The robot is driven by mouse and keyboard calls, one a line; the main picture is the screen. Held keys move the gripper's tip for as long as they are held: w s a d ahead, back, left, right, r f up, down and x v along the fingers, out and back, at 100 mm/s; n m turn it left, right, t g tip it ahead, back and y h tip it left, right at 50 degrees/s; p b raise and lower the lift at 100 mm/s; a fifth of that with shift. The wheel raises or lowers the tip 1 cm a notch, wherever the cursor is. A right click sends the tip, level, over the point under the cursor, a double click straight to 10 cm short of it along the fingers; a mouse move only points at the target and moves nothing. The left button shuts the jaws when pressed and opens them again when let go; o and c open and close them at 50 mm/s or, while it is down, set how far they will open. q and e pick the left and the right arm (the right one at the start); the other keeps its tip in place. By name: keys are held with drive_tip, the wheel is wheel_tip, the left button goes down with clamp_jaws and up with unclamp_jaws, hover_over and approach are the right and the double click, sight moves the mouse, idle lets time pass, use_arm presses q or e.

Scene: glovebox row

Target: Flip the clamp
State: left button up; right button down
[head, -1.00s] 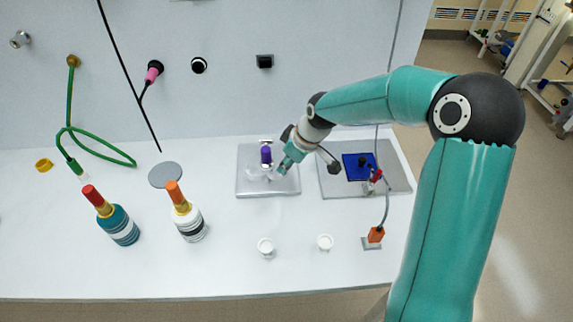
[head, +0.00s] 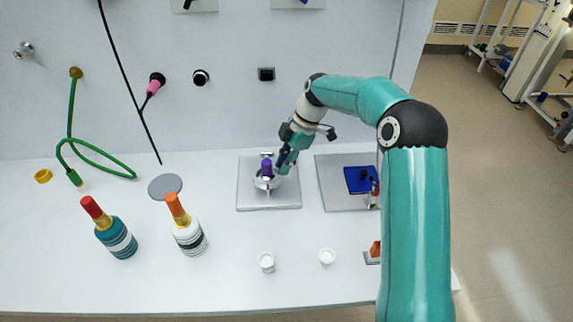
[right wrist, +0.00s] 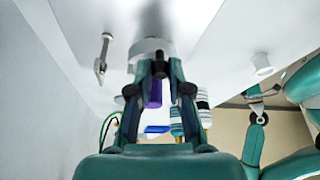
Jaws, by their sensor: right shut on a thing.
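The clamp (head: 267,169) has a purple grip and stands over a round metal dish on a light grey plate (head: 246,200) against the back wall. My right gripper (head: 282,168) reaches down to it from the right. In the right wrist view, my right gripper (right wrist: 159,70) is shut on a dark part of the clamp, and the purple grip (right wrist: 153,93) shows between the fingers. The fingers hide much of the clamp, so its exact position is hard to tell. My left gripper is not in the head view.
A second grey plate (head: 335,200) with a blue pad (head: 360,180) lies to the right. Two bottles (head: 117,235) (head: 188,234) stand at left, near a grey disc (head: 165,186). Two small white cups (head: 266,262) (head: 327,257) stand in front. The table between is clear.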

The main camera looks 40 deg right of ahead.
drive_tip(key=shift+w+n+g+p, duration=0.3)
drive_tip(key=shift+w+n+p, duration=0.15)
drive_tip(key=shift+n, duration=0.55)
drive_tip(key=shift+w, duration=0.1)
drive_tip(key=c, duration=1.1)
unclamp_jaws()
drive_tip(key=v, duration=1.2)
drive_tip(key=shift+w, duration=0.1)
